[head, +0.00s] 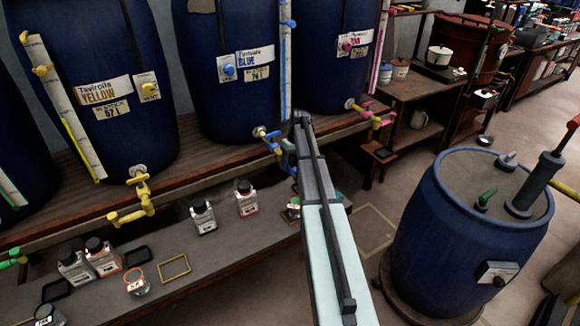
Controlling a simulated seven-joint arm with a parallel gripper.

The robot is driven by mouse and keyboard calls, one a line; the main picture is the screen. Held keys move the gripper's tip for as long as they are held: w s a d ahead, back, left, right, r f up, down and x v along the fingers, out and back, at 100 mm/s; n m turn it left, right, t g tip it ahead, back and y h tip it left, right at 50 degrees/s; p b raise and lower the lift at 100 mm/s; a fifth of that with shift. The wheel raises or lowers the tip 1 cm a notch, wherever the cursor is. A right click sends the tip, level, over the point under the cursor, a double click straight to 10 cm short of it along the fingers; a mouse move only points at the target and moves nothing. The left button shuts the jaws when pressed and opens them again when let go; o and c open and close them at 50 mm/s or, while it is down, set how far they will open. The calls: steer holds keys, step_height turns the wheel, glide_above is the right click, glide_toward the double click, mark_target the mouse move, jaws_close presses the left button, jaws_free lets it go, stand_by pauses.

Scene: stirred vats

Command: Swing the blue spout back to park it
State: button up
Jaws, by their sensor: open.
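The blue spout (273,144) sticks out from the tap at the foot of the blue vat (205,100), labelled "Taviroils BLUE". Its outer part runs to the right, toward the far end of my arm. My gripper (298,130) is at that end, just right of the spout and over the shelf edge. It is open. The arm hides most of its fingers, and I cannot tell whether they touch the spout.
A yellow spout (138,207) and a pink spout (372,116) flank the blue one. Small bottles (203,217) and a jar (136,284) stand on the lower shelf (225,245).

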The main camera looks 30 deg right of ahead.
steer(key=shift+a+f, duration=0.15)
steer(key=shift+f, duration=0.65)
jaws_close()
